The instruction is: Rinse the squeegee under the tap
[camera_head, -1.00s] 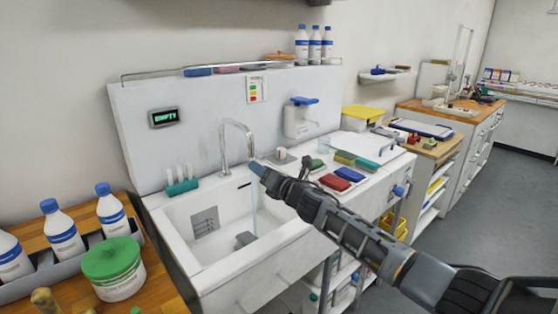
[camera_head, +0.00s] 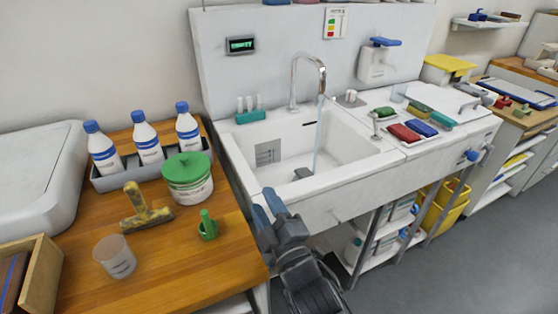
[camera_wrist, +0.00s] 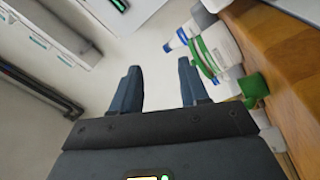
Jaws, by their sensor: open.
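The squeegee (camera_head: 145,212), yellowish with a wooden-looking handle, lies on the wooden counter (camera_head: 190,262) left of the sink. The tap (camera_head: 308,72) is a chrome gooseneck over the white sink basin (camera_head: 345,150), and a thin stream of water (camera_head: 318,135) falls from it. My gripper (camera_head: 268,203) is open and empty at the sink's front left corner, right of the squeegee and apart from it. In the wrist view my open gripper (camera_wrist: 158,85) has nothing between its fingers, and I cannot make out the squeegee there.
A green-lidded tub (camera_head: 188,180), a small green item (camera_head: 207,226), a clear cup (camera_head: 115,258) and several bottles in a grey rack (camera_head: 155,165) crowd around the squeegee.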

